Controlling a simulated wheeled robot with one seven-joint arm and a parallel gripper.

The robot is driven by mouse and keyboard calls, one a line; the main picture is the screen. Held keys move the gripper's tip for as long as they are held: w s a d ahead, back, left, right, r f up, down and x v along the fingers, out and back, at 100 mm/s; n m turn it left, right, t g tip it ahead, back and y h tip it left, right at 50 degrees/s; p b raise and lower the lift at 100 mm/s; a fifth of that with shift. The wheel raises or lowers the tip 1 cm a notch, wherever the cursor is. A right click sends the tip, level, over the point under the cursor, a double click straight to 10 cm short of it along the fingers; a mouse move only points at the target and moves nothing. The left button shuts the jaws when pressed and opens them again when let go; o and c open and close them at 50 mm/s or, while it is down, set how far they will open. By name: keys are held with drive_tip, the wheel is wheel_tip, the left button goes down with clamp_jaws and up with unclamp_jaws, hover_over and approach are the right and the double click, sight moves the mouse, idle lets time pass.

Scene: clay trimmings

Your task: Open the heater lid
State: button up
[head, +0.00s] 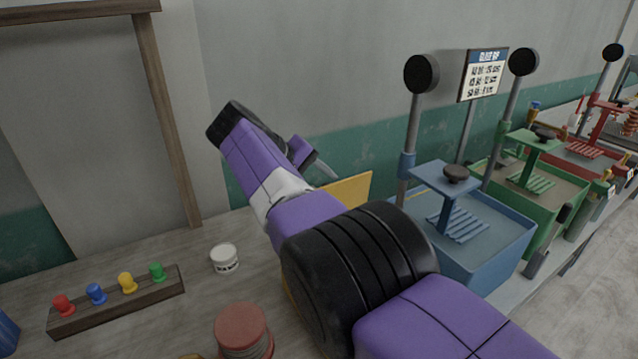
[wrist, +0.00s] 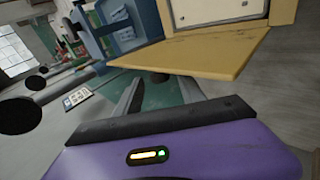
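A yellow panel (head: 347,190), which looks like the heater lid, stands raised at a slant behind my arm in the head view. The heater body below it is mostly hidden by my arm there. In the wrist view the same panel (wrist: 200,52) crosses the upper middle, joined at its far edge to a cream box (wrist: 285,12) with a pale face. My gripper (wrist: 160,90) has its two grey fingers apart with nothing between them. The panel's edge is just beyond the fingertips; I cannot tell whether they touch. In the head view one fingertip (head: 322,167) shows above the panel.
Blue (head: 480,235), green (head: 540,205) and red (head: 590,160) bins with posts stand to the right. A small white jar (head: 225,258), a red-topped round container (head: 243,325) and a wooden rack of coloured pegs (head: 118,302) are on the bench at left.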

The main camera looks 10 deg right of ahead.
drive_tip(key=b+v, duration=0.1)
drive_tip(key=v, duration=0.6)
drive_tip(key=shift+a+r, duration=0.25)
drive_tip(key=shift+a, duration=0.05)
drive_tip(key=shift+s+a, duration=0.1)
drive_tip(key=shift+s, duration=0.05)
